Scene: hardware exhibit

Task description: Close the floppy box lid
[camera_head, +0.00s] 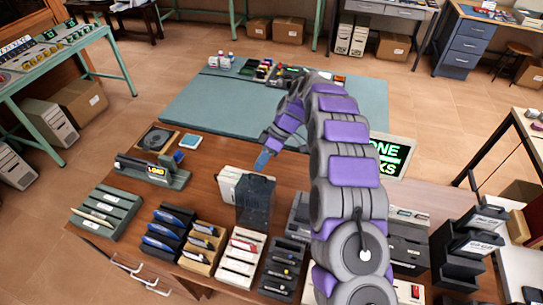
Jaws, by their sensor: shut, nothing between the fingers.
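The floppy box (228,184) is a cream box near the middle of the wooden table. Its dark smoky lid (256,203) stands raised at the box's right front, so the box looks open. The lid hides part of the box, and its hinge is too small to make out. My gripper (263,160) is shut and empty. It shows just above the lid's top edge in the picture, and I cannot tell whether it touches the lid. My purple and grey arm reaches up from the lower right and bends down to the left.
Several racks of disks and small tools (239,257) line the table's front. A device with a yellow display (155,172) stands at the left. A lit green sign (392,155) stands right of my arm. A teal mat (213,110) behind is mostly clear.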

